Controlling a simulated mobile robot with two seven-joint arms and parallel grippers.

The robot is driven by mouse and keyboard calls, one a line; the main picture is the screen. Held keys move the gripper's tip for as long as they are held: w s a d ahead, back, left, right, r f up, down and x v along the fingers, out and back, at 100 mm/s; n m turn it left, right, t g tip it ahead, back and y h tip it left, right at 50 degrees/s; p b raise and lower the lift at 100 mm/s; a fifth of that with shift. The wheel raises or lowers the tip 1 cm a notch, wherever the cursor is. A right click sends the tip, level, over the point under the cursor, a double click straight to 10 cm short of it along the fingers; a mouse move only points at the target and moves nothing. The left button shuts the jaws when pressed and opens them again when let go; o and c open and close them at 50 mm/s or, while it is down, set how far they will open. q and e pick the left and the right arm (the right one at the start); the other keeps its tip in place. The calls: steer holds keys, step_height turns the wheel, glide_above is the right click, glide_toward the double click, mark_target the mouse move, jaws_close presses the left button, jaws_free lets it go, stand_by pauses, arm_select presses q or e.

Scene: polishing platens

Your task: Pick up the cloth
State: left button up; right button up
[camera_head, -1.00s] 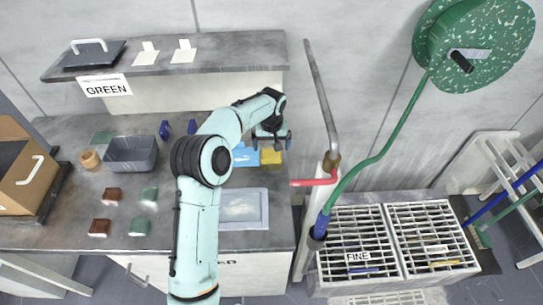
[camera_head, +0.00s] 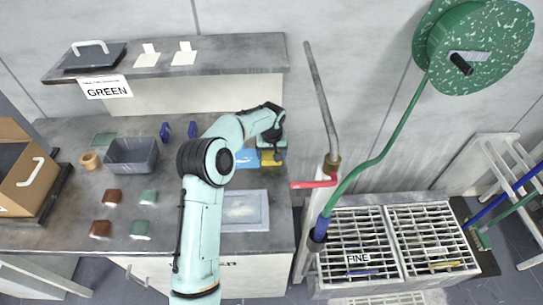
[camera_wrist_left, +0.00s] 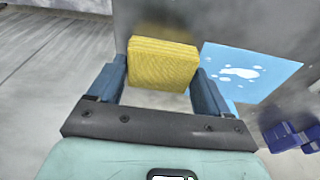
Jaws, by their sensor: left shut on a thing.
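The cloth is a thick, folded yellow block (camera_wrist_left: 162,64). It sits between the two blue fingers of my left gripper in the left wrist view, which are shut on its sides. In the head view the cloth (camera_head: 268,158) shows just below my left gripper (camera_head: 271,148), at the right end of the grey bench, partly covered by the fingers. I cannot tell whether it touches the bench. A blue sheet with white splashes (camera_wrist_left: 245,72) lies beside it. My right gripper is not in view.
A grey tray (camera_head: 244,210) lies in front on the bench. A grey bin (camera_head: 131,154) and several red and green blocks stand to the left. A red-handled pipe (camera_head: 312,184) rises just right of the bench, with slatted grates (camera_head: 362,243) beyond it. A shelf (camera_head: 215,58) overhangs the back.

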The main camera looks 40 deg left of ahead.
mark_target(271, 156)
arm_select(q)
step_height(271, 156, up, 20)
steer(key=p, duration=0.2)
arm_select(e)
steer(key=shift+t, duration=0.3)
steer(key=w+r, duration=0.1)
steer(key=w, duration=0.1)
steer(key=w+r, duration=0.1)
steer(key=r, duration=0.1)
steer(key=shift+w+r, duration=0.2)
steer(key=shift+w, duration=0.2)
